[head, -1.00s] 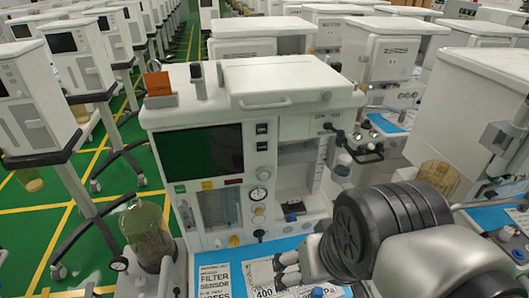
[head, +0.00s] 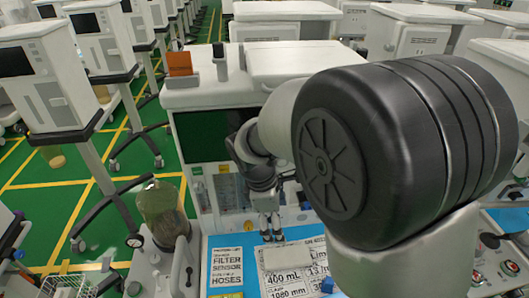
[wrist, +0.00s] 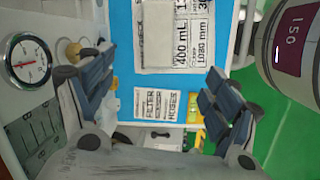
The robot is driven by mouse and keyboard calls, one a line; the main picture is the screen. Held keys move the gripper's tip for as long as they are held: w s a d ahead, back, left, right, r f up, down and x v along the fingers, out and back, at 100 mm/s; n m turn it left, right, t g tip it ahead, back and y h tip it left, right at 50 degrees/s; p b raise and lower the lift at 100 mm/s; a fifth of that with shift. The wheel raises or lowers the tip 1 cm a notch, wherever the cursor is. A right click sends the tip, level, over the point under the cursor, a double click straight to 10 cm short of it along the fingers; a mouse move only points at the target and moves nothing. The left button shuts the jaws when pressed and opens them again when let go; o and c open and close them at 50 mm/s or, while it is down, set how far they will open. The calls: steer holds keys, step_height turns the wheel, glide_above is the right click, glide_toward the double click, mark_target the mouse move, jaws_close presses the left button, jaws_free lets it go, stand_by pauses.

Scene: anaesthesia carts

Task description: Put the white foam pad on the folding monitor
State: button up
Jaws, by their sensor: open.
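A plain pale slab that looks like the white foam pad (head: 287,257) lies on a printed sheet on the blue work surface. It also shows in the wrist view (wrist: 157,32), beside the large "400 mL" print. My gripper (head: 270,234) points down just behind and left of the pad, apart from it. In the wrist view my gripper (wrist: 158,95) has its fingers wide apart with nothing between them. I cannot tell surely which thing is the folding monitor; a dark screen (head: 200,133) on the cart front is partly hidden by my arm.
A gauge (wrist: 27,58) is on the left. An orange panel (head: 179,63) stands on the cart top (head: 205,95).

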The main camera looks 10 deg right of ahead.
step_height(320, 180, down, 5)
steer(key=w+a+n, duration=0.1)
steer(key=w+n, duration=0.1)
steer(key=b, duration=0.4)
glide_toward(287, 255)
steer(key=f, duration=0.2)
steer(key=shift+w+a+f+h, duration=0.25)
steer(key=shift+a+f+h, duration=0.05)
steer(key=shift+a+f, duration=0.05)
steer(key=b+x, duration=0.1)
steer(key=x, duration=0.1)
steer(key=b+x, duration=0.1)
steer(key=x, duration=0.1)
steer(key=b+x, duration=0.1)
steer(key=x, duration=0.1)
steer(key=shift+s+d+f, duration=0.1)
steer(key=shift+s+d, duration=0.2)
steer(key=shift+d, duration=0.15)
steer(key=shift+c, duration=0.4)
steer(key=c, duration=0.9)
steer(key=shift+c, duration=0.2)
steer(key=shift+r, duration=0.2)
